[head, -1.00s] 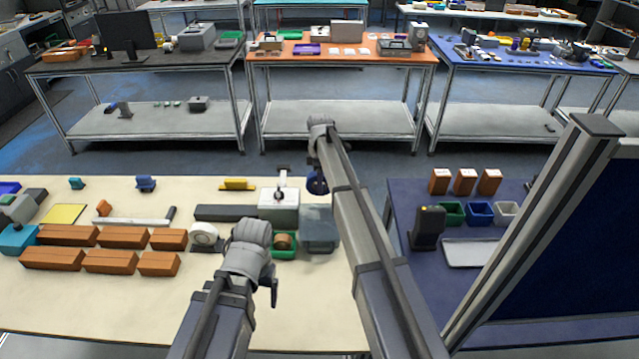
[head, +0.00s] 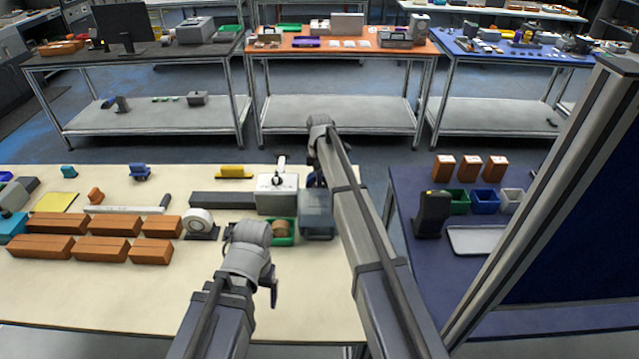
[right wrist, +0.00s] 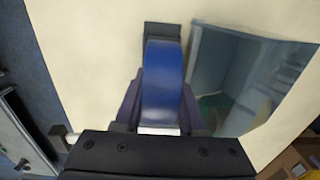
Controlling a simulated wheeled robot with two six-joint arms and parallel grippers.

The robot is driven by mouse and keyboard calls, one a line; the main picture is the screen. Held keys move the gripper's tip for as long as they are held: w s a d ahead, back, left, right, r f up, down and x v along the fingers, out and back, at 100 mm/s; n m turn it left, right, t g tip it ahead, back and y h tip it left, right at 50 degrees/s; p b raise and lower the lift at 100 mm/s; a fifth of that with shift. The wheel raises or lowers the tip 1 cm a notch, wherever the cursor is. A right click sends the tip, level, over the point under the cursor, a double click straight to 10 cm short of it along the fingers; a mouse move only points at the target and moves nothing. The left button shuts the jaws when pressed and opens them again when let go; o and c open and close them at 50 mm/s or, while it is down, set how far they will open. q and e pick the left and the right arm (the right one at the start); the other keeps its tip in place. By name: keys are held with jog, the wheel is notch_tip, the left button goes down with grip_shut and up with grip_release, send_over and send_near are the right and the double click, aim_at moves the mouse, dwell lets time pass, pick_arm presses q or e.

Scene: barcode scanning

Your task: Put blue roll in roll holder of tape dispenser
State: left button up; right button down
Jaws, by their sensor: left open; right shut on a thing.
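The blue roll (right wrist: 163,85) is between the fingers of my right gripper (right wrist: 163,108) in the right wrist view, held above the cream table. In the head view my right arm mostly hides that gripper and the roll. A dark block (right wrist: 176,31) lies just beyond the roll; I cannot tell whether it belongs to a dispenser. A white roll on a dark base (head: 200,224), possibly a tape dispenser, stands mid-table. No empty roll holder is clearly visible. My left gripper (head: 272,291) is open and empty over the near part of the table.
A translucent bin (right wrist: 215,62) is right of the held roll; it also shows in the head view (head: 317,224). A grey machine with a lever (head: 277,196) and a green tray with a brown roll (head: 281,231) are nearby. Orange-brown boxes (head: 101,249) fill the left. The front is clear.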

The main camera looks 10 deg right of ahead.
pick_arm(q)
jog(key=shift+f+b, duration=1.6)
jog(key=shift+f, duration=0.4)
pick_arm(e)
jog(key=shift+f, duration=1.95)
jog(key=shift+c, duration=2)
grip_release()
pick_arm(q)
jog(key=shift+r, duration=0.15)
pick_arm(e)
jog(key=shift+r, duration=0.15)
notch_tip(320, 180, up, 8)
jog(key=p, duration=0.8)
pick_arm(q)
notch_tip(320, 180, up, 8)
pick_arm(e)
jog(key=shift+f, duration=0.2)
pick_arm(q)
jog(key=shift+f, duration=0.2)
